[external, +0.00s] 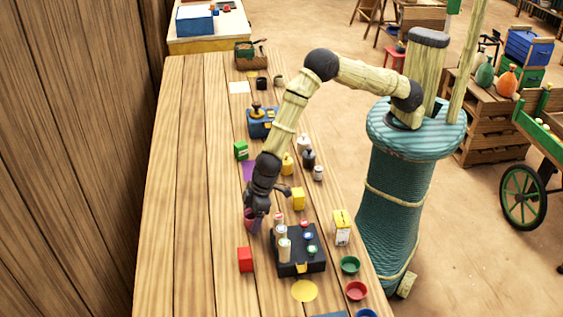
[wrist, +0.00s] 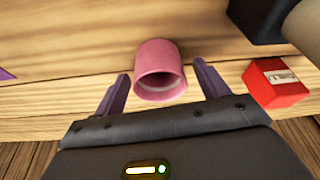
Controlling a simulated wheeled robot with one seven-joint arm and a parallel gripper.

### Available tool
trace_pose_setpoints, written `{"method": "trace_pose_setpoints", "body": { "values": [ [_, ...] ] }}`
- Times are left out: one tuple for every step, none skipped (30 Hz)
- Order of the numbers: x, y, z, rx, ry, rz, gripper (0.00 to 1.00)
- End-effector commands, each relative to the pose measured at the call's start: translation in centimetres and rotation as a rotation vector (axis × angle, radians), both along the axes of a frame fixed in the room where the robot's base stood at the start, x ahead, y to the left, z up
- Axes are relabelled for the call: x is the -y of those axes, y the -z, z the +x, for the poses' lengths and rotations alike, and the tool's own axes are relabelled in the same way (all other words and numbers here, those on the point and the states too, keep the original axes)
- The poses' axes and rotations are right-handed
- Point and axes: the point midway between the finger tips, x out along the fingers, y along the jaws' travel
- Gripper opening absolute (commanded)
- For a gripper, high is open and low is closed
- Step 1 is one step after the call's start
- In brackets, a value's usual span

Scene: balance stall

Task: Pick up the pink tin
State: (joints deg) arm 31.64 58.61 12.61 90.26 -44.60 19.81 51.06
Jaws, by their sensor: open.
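The pink tin (wrist: 158,66) is a small pink cylinder with a pale inner rim, seen between my fingers in the wrist view. In the external view the pink tin (external: 248,216) shows partly behind my gripper on the wooden table. My gripper (wrist: 158,92) is open, with one purple finger on each side of the tin. Gaps show between the tin and both fingers, so I see no firm contact. In the external view my gripper (external: 256,222) is low over the table and partly hides the tin.
A red box (wrist: 275,82) lies just right of my right finger in the wrist view; it also shows in the external view (external: 246,259). A dark tray (external: 300,266) with several bottles stands close by. The table (external: 185,215) is clear to the left.

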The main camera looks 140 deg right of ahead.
Motion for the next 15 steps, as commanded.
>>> {"method": "trace_pose_setpoints", "body": {
  "values": [
    [0.00, -0.01, -0.02, 0.000, 0.000, 0.000, 0.74],
    [0.00, -0.01, -0.02, 0.000, 0.000, 0.000, 0.74],
    [0.00, -0.01, -0.02, 0.000, 0.000, 0.000, 0.74],
    [0.00, -0.01, -0.02, 0.000, 0.000, 0.000, 0.74],
    [0.00, -0.01, -0.02, 0.000, 0.000, 0.000, 0.74],
    [0.00, -0.02, -0.02, 0.000, 0.000, 0.000, 0.74],
    [0.00, -0.02, -0.02, 0.000, 0.000, 0.000, 0.74],
    [-0.01, -0.01, -0.03, -0.001, 0.000, 0.001, 0.70],
    [0.00, -0.02, -0.02, -0.001, 0.000, 0.001, 0.62],
    [-0.01, -0.01, -0.03, -0.001, 0.000, 0.001, 0.56],
    [-0.01, -0.01, -0.03, -0.001, 0.000, 0.001, 0.50],
    [-0.01, -0.01, -0.03, -0.001, 0.000, 0.001, 0.42],
    [-0.01, -0.01, -0.03, -0.001, 0.000, 0.001, 0.36],
    [-0.01, -0.01, -0.03, -0.001, 0.000, 0.001, 0.31],
    [-0.01, -0.01, -0.03, -0.001, 0.000, 0.001, 0.26]
  ]
}}
